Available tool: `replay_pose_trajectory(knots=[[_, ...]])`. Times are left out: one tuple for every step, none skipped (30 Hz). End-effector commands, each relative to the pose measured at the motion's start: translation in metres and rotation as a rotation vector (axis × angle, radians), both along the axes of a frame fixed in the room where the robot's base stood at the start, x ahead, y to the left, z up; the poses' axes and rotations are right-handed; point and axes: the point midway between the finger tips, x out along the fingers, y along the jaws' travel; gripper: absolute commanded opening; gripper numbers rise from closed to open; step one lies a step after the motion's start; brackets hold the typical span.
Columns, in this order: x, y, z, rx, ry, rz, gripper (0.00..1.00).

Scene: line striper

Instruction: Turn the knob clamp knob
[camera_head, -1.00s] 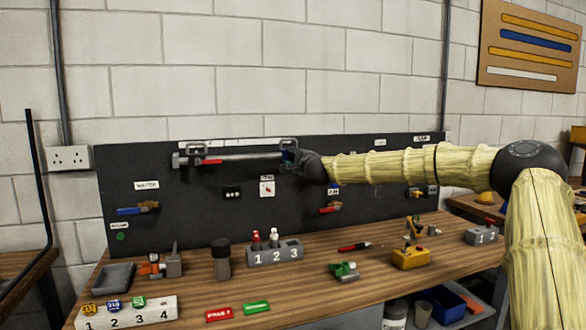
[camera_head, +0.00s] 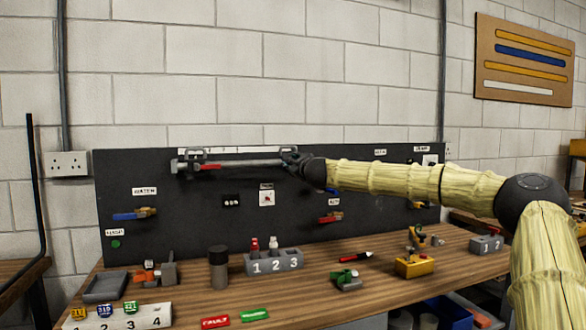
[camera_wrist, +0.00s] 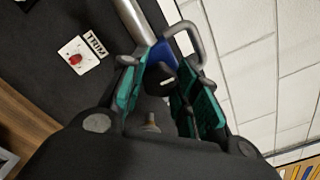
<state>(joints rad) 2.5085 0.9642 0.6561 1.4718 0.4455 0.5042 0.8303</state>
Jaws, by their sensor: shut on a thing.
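A long grey bar clamp (camera_head: 240,163) is held level on the black board by two brackets, with a red part near its left end. My gripper (camera_head: 289,159) is at the bar's right end, in front of the board, and covers the knob in the head view. In the wrist view, a blue knob (camera_wrist: 173,52) sits at the end of the grey bar (camera_wrist: 133,20), between the teal-padded fingers of my gripper (camera_wrist: 160,68). The fingers are shut on it, and their pads hide part of it. How far the knob is turned cannot be seen.
A grey bracket loop (camera_wrist: 193,38) stands close beside the fingers. A small white plate with a red knob (camera_head: 267,198) is on the board below the bar. Blue-handled (camera_head: 130,216) and red-handled (camera_head: 328,217) valves are lower. The bench (camera_head: 320,285) holds several small items.

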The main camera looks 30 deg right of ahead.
Motion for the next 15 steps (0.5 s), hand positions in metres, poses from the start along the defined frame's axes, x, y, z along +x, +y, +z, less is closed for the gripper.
replay_pose_trajectory(knots=[[0.0,-0.0018,-0.004,0.006,0.003,-0.003,0.07],[0.0,-0.0018,-0.004,0.008,0.002,-0.003,0.07],[0.0,-0.0018,-0.004,0.01,0.002,-0.003,0.07],[0.0,-0.0018,-0.004,0.011,0.002,-0.003,0.07],[0.0,-0.0018,-0.004,0.012,0.002,-0.002,0.07],[0.0,-0.0017,-0.0041,0.012,0.002,-0.002,0.07],[0.0,-0.0017,-0.0041,0.012,0.002,-0.002,0.07],[0.0,-0.0017,-0.0042,0.012,0.002,-0.002,0.07],[0.0,-0.0017,-0.0042,0.012,0.002,-0.002,0.07],[0.0,-0.0017,-0.0042,0.011,0.002,-0.002,0.07],[0.0,-0.0017,-0.0043,0.011,0.002,-0.002,0.07],[0.0,-0.0016,-0.0044,0.011,0.002,-0.002,0.07],[0.0,-0.0017,-0.0045,0.011,0.002,-0.002,0.07],[0.0,-0.0017,-0.0045,0.011,0.002,-0.002,0.35],[0.0,-0.0016,-0.0044,0.011,0.002,-0.002,0.42]])
